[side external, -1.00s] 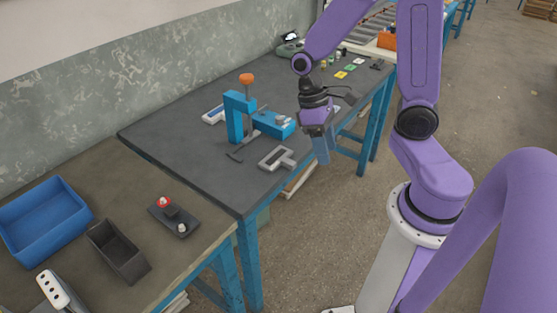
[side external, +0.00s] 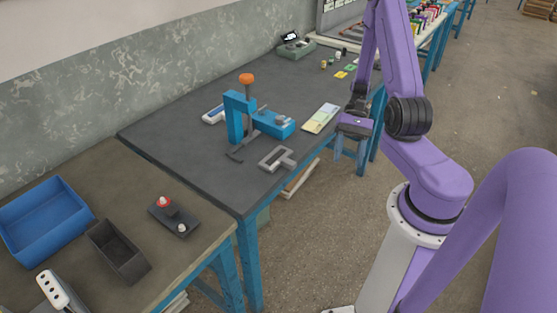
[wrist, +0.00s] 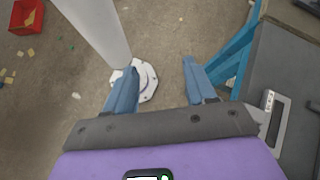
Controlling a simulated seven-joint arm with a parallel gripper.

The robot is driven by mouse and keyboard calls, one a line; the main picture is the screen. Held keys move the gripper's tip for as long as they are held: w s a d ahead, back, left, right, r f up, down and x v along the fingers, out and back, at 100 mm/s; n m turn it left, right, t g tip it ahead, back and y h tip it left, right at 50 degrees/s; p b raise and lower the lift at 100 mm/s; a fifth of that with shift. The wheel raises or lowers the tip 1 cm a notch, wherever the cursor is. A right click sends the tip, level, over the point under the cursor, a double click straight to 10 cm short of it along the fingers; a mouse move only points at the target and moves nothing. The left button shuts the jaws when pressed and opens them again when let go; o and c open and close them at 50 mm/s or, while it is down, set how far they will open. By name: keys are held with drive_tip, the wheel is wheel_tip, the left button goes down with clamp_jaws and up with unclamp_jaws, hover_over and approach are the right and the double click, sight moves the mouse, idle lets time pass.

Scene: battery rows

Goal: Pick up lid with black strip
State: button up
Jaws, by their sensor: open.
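I cannot make out a lid with a black strip in the current views. Small yellow and green flat pieces (side external: 345,71) lie at the far end of the dark table (side external: 185,135), partly behind my arm, and are too small to identify. My gripper (side external: 350,162) is open and empty, its blue fingers pointing down just off the table's right edge. In the wrist view, my gripper (wrist: 160,68) has floor and a white post between and beyond its fingers.
A blue press (side external: 262,120) with an orange knob stands mid-table. A grey frame-shaped tool (side external: 277,159) lies near the front edge, with a pale yellow-green card (side external: 321,118) behind it. A blue bin (side external: 43,220) and dark tray (side external: 117,252) sit on the nearer table.

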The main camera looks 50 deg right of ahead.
drive_tip(key=s+f+m+t+y, duration=0.3)
drive_tip(key=s+f+m+t, duration=0.2)
drive_tip(key=m+t, duration=0.35)
drive_tip(key=m+t+h, duration=1.2)
drive_tip(key=m+t, duration=0.1)
drive_tip(key=m, duration=0.3)
approach(295, 165)
drive_tip(key=w, duration=0.9)
drive_tip(key=shift+w+a, duration=0.1)
drive_tip(key=shift+w+m, duration=0.25)
drive_tip(key=shift+w, duration=0.3)
drive_tip(key=shift+c, duration=0.3)
clamp_jaws()
